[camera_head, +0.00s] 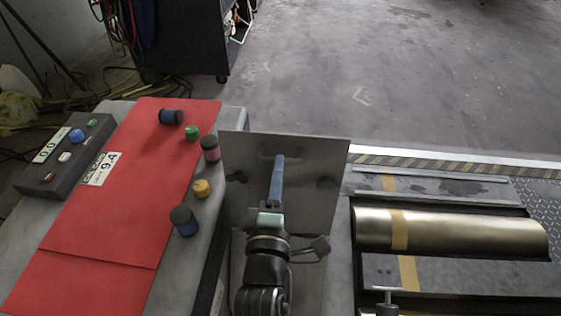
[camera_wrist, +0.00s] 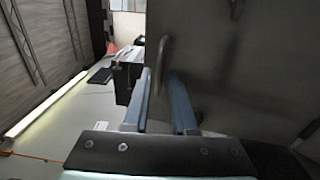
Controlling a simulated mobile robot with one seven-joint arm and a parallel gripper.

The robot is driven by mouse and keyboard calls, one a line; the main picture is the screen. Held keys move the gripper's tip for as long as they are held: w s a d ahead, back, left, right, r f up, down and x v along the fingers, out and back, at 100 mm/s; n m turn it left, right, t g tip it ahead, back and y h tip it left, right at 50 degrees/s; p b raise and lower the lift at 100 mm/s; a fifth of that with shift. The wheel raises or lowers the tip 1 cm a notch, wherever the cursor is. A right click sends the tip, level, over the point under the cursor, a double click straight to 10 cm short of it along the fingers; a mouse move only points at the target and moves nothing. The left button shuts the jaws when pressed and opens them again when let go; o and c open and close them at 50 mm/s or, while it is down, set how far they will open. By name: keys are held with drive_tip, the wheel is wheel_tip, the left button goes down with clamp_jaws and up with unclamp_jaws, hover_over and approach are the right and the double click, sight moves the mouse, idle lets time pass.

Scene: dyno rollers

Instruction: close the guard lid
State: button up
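The guard lid (camera_head: 325,160) is a flat grey metal panel, raised open right of the red mat. It also fills much of the wrist view (camera_wrist: 255,75). Its bar handle (camera_wrist: 163,60) shows in the wrist view, just beyond my fingertips. My gripper (camera_head: 279,158) has blue fingers and is in front of the lid in the head view. In the wrist view my gripper (camera_wrist: 160,72) has its two fingers apart with nothing held between them. Whether a fingertip touches the lid or handle I cannot tell. My arm hides the lid's lower middle.
The red mat (camera_head: 90,215) lies on a grey bench at left, with a control box (camera_head: 65,155) beside it. A brass-coloured roller (camera_head: 470,232) lies at right. Open floor lies beyond.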

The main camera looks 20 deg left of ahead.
drive_tip(key=shift+b+x, duration=0.3)
drive_tip(key=shift+x, duration=1.4)
drive_tip(key=shift+s, duration=0.1)
drive_tip(key=shift+c, duration=0.3)
clamp_jaws()
